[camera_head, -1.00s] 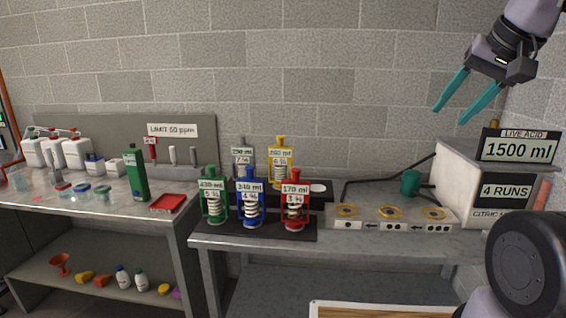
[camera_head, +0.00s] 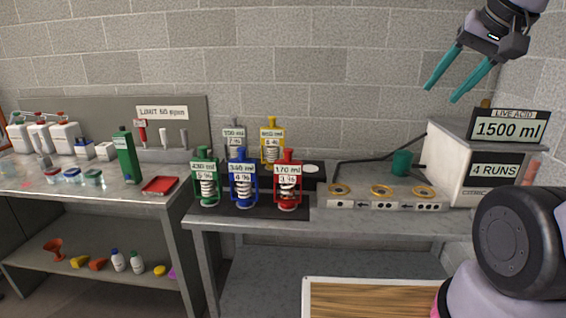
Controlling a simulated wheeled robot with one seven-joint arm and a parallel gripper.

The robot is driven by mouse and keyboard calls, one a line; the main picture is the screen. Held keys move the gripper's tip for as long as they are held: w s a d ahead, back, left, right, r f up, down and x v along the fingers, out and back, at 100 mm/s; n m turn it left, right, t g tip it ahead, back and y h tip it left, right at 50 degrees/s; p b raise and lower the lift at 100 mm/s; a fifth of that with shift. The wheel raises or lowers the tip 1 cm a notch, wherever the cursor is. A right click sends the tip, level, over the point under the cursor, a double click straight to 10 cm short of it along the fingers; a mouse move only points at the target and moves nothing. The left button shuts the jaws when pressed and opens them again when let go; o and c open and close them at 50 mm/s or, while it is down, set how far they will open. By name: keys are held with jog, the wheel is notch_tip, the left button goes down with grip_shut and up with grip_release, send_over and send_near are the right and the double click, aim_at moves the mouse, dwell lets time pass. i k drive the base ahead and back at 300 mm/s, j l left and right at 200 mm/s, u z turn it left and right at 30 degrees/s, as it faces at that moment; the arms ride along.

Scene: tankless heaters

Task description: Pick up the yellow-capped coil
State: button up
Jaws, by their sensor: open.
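The yellow-capped coil (camera_head: 272,133) stands upright at the back of the dark mat (camera_head: 262,210) on the right-hand bench. Its label looks like 860 ml, but the print is blurred. The red coil (camera_head: 288,184) and blue coil (camera_head: 243,186) stand in front and hide its lower part. The grey coil (camera_head: 234,139) is to its left, and the green coil (camera_head: 205,179) is at the front left. My gripper (camera_head: 440,95) is open and empty, high in the air at the upper right, well apart from the coils.
A three-ring station (camera_head: 382,203), a teal cup (camera_head: 402,162) and a large acid box (camera_head: 453,165) stand right of the coils. A green bottle (camera_head: 126,157) and red tray (camera_head: 160,185) are on the left bench. The air above the coils is clear.

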aim_at(271, 136)
jog(key=i+j, duration=0.9)
